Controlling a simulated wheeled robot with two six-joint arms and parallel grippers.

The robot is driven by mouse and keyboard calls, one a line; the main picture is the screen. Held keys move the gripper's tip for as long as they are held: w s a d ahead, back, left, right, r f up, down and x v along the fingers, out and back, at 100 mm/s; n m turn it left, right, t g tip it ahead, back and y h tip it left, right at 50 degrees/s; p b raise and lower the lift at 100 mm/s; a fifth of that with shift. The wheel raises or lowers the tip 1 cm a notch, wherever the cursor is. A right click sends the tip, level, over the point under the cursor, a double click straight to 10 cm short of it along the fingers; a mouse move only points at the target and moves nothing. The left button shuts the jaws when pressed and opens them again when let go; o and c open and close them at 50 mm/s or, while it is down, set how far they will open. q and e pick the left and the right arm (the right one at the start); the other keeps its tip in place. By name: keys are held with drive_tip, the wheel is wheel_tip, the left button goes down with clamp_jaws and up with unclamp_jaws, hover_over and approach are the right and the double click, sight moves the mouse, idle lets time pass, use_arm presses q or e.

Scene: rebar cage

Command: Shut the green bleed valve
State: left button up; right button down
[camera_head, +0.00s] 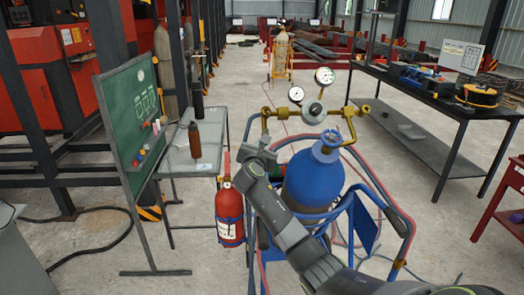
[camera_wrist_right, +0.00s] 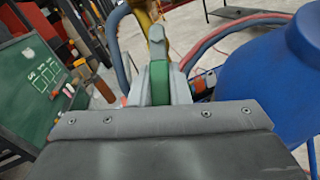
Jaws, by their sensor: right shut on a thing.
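The green bleed valve (camera_wrist_right: 158,84) shows in the right wrist view as a green piece between the grey fingers of my right gripper (camera_wrist_right: 158,62). The fingers are shut on it, one on each side, and hide part of it. In the head view my right gripper (camera_head: 262,148) is just below the left brass end of the regulator assembly (camera_head: 312,112) and hides the green valve. I cannot tell the angle of the valve handle. My left gripper is not in view.
A blue gas cylinder (camera_head: 312,182) stands in a blue cart (camera_head: 352,212), close beside my right arm. Red and blue hoses (camera_head: 385,190) loop on the right. A red fire extinguisher (camera_head: 229,215) and green board (camera_head: 131,110) are left. A dark workbench (camera_head: 430,98) is at the right.

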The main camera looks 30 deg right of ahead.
drive_tip(key=shift+w+a+m+g+h, duration=0.25)
drive_tip(key=shift+m+g+h, duration=0.05)
drive_tip(key=shift+m, duration=0.4)
drive_tip(key=shift+w+a+r+m+g, duration=0.1)
drive_tip(key=shift+m+g, duration=0.3)
drive_tip(key=shift+m, duration=0.2)
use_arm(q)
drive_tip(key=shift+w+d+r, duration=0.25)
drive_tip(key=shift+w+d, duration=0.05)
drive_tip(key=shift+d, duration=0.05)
use_arm(e)
drive_tip(key=shift+w+a+r+m+g, duration=0.1)
drive_tip(key=shift+w+r+m+g, duration=0.4)
drive_tip(key=shift+m+g, duration=1.35)
drive_tip(key=shift+w+a+r+m+g, duration=0.1)
drive_tip(key=shift+w+r+m+g, duration=0.7)
drive_tip(key=shift+m, duration=1.8)
drive_tip(key=shift+w+a+r+m+g, duration=0.15)
drive_tip(key=shift+w+m+g, duration=0.1)
drive_tip(key=shift+m+g, duration=1.75)
drive_tip(key=shift+m+y, duration=0.35)
drive_tip(key=shift+y, duration=0.05)
drive_tip(key=c, duration=1.4)
unclamp_jaws()
drive_tip(key=shift+w+p, duration=0.1)
drive_tip(key=shift+p, duration=0.2)
drive_tip(key=shift+o, duration=0.2)
